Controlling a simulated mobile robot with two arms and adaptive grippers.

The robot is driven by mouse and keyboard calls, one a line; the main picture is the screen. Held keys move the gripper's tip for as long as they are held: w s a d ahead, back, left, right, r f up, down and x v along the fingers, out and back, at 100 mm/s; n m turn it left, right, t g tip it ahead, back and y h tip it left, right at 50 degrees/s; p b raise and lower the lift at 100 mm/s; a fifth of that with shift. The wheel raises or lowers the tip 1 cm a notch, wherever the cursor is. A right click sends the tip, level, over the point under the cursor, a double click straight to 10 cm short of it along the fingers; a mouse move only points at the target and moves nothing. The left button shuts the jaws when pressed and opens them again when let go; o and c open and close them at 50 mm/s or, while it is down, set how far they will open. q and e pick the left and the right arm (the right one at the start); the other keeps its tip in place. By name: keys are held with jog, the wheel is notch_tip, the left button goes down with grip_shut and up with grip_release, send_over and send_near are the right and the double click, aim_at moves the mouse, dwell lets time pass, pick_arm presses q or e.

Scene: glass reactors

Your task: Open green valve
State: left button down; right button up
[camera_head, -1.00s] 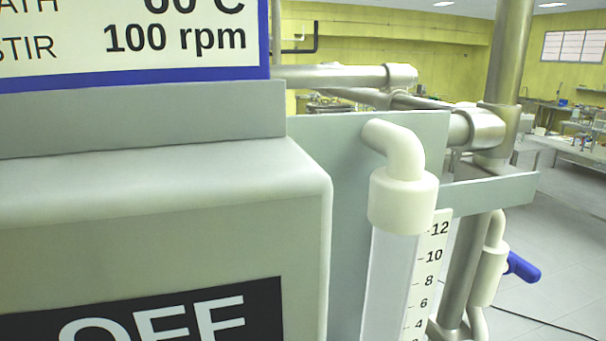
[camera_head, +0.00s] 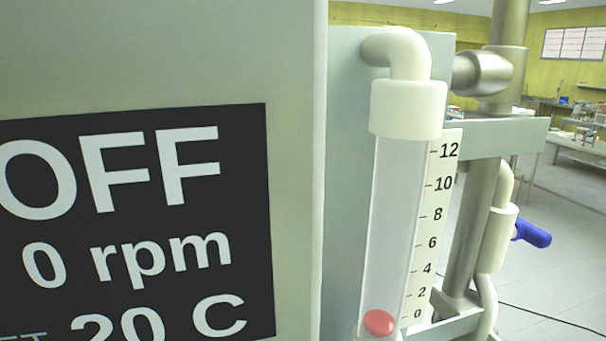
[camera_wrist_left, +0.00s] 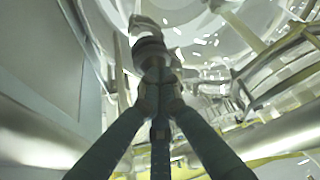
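No green valve can be made out in the head view. A blue valve handle (camera_head: 532,233) sticks out to the right from a white pipe fitting (camera_head: 496,240) at the right. In the left wrist view, the two dark fingers of my left gripper (camera_wrist_left: 160,97) come up from the bottom corners and converge near the middle, close to a dark jointed vertical part (camera_wrist_left: 151,52). A narrow dark bar (camera_wrist_left: 160,150) shows between the fingers. Whether they grip anything is unclear. Neither gripper shows in the head view.
A large grey control box with a black OFF display (camera_head: 135,225) fills the left. A clear tube (camera_head: 395,220) with a red float (camera_head: 379,322) and a scale (camera_head: 434,220) stands beside it. Metal pipes (camera_head: 470,225) stand behind. Open floor (camera_head: 565,280) lies at the right.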

pick_arm(q)
jog(key=shift+d, duration=0.1)
dwell(0.5)
jog(key=shift+f+b, duration=0.1)
jog(key=shift+b, duration=0.3)
jog(key=shift+s+d+b, duration=0.95)
jog(key=shift+d+b, duration=0.15)
jog(key=shift+b, duration=1.5)
jog(key=shift+s+d+b, duration=0.1)
jog(key=shift+d+b, duration=0.1)
jog(key=shift+b, duration=0.1)
